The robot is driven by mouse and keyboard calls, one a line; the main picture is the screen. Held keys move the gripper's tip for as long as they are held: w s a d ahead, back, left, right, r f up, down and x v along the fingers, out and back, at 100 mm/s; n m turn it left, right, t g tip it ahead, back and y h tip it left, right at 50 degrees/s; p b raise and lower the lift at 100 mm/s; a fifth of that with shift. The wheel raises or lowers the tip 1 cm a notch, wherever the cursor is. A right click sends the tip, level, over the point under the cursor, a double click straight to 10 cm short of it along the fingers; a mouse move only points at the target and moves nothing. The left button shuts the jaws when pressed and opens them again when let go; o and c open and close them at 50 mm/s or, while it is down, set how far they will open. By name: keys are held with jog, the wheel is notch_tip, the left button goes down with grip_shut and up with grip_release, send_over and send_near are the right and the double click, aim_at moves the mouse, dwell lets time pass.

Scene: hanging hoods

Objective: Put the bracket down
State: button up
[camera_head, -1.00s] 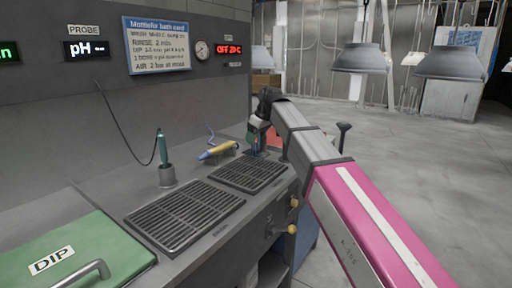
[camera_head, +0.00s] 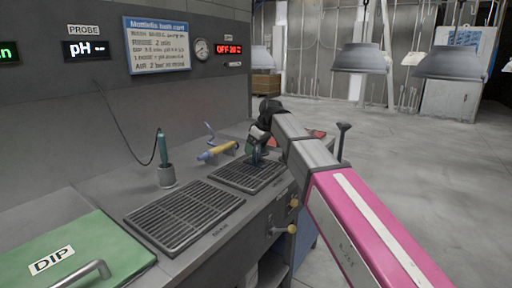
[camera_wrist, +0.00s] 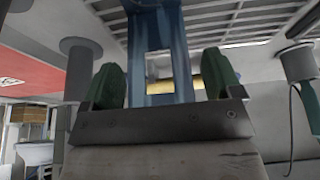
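The blue bracket (camera_wrist: 170,40), with a rectangular window, stands between the green fingertips of my gripper (camera_wrist: 164,85) in the wrist view. Narrow gaps seem to show between the bracket and the fingers, so my gripper looks slightly open around it. In the head view the bracket (camera_head: 258,157) is small and dark, at the far part of the right-hand grate (camera_head: 236,178). Its foot appears to rest on the grate, but exact contact is hard to see. My gripper (camera_head: 256,143) is directly above it, partly hidden by my wrist.
A green probe (camera_head: 163,150) stands in a grey holder to the left. Another grate (camera_head: 185,214) and a green DIP lid (camera_head: 70,255) are nearer. A red surface (camera_head: 317,134) lies beyond my wrist.

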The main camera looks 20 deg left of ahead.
jog(key=shift+r, duration=0.15)
jog(key=v, duration=1.2)
jog(key=shift+s, duration=0.1)
